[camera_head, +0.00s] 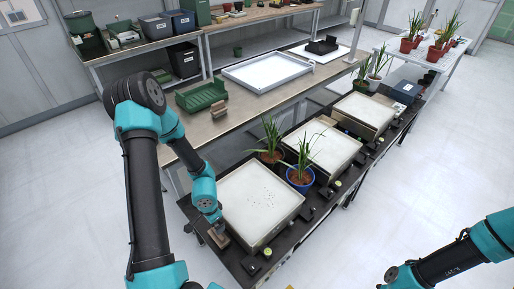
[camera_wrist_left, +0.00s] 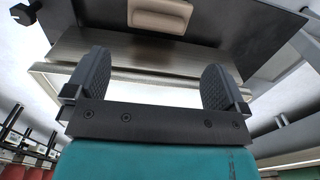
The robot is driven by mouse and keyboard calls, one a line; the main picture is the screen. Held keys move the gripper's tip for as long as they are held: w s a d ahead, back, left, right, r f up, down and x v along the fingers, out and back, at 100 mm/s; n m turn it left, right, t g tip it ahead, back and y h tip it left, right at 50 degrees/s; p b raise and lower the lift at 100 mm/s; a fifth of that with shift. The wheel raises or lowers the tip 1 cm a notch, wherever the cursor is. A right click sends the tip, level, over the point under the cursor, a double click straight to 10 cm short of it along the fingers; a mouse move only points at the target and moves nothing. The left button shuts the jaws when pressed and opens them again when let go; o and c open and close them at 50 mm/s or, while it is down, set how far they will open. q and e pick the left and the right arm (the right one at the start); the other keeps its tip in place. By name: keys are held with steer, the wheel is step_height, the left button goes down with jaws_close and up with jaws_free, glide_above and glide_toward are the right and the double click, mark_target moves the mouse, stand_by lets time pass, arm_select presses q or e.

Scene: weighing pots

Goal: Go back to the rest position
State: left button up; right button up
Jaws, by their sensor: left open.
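My left arm comes in from the left, its gripper pointing down by the near left end of the dark bench (camera_head: 183,203). In the left wrist view my left gripper (camera_wrist_left: 156,82) is open, with nothing between its fingers. A tan block (camera_wrist_left: 160,14) on a dark surface lies beyond the fingertips, apart from them. In the head view the gripper's fingers are too small to make out. My right arm shows at the lower right; its gripper is not in view. A plant in a blue pot (camera_head: 300,180) and one in a brown pot (camera_head: 268,157) stand upright between white-topped scales.
The near scale (camera_head: 258,202), middle scale (camera_head: 323,151) and far scale (camera_head: 366,110) stand in a row. A side table holds a green tray (camera_head: 202,96) and a white tray (camera_head: 268,72). More potted plants stand at the back right. The right floor is clear.

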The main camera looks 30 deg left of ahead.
mark_target(219, 243)
arm_select(q)
steer(key=shift+f, duration=0.15)
steer(key=shift+f, duration=5.45)
steer(key=shift+r, duration=0.15)
steer(key=shift+f, duration=0.55)
steer(key=shift+r, duration=1.6)
steer(key=shift+s+d+r, duration=0.2)
steer(key=shift+d, duration=0.05)
steer(key=shift+s+d+r, duration=0.1)
steer(key=shift+s+d, duration=0.65)
steer(key=shift+d, duration=0.1)
